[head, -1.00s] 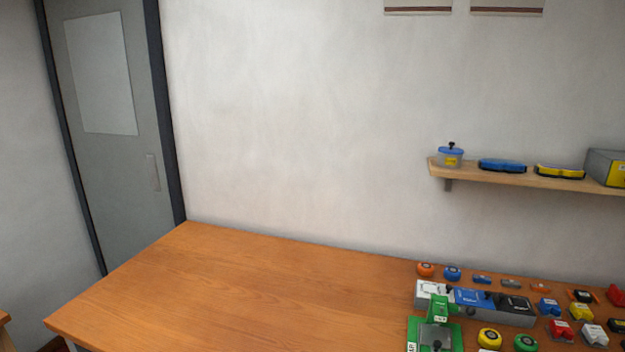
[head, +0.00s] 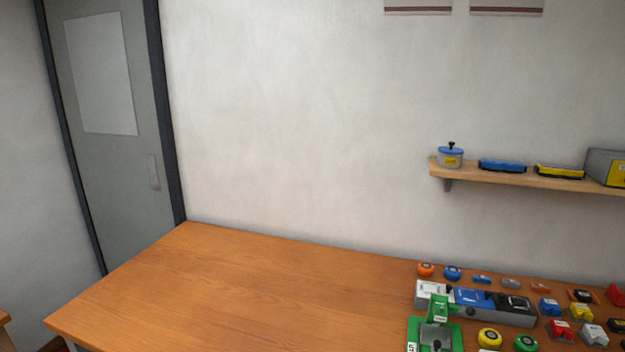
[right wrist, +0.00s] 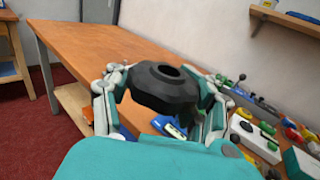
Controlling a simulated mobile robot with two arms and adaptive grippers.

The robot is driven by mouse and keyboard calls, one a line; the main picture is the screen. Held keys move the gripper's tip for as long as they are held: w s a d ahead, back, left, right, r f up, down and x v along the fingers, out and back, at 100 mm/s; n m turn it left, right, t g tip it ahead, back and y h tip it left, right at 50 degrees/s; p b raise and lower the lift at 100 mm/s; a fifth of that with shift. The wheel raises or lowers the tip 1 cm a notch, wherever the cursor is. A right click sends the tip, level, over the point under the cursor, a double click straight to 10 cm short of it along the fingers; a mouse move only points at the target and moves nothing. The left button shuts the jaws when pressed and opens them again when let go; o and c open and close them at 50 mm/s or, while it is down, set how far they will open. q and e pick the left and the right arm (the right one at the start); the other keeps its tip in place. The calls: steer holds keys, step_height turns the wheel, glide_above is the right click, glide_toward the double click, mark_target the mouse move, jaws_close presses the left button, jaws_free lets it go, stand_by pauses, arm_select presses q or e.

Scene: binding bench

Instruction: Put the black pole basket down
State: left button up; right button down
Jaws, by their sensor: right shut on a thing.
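The black pole basket (right wrist: 163,90) shows in the right wrist view as a dark, faceted, round piece with a hole in its top. My right gripper (right wrist: 160,84) is shut on it, one finger on each side. The basket looks roughly upright; its underside is hidden. Neither gripper nor the basket shows in the head view.
The wooden bench (head: 230,290) is bare over its left and middle part. Its right side holds a green tool (head: 436,325), a grey, blue and black block row (head: 475,305) and several small coloured pieces. A wall shelf (head: 520,180) carries several containers.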

steer(key=m+h, duration=0.1)
steer(key=h, duration=0.1)
steer(key=r+m+h, duration=0.1)
steer(key=h, duration=0.1)
steer(key=w+m+t+h, duration=0.1)
steer(key=shift+w+a+r+m+h, duration=0.1)
steer(key=shift+r+m+h, duration=0.15)
steer(key=shift+m+h, duration=0.15)
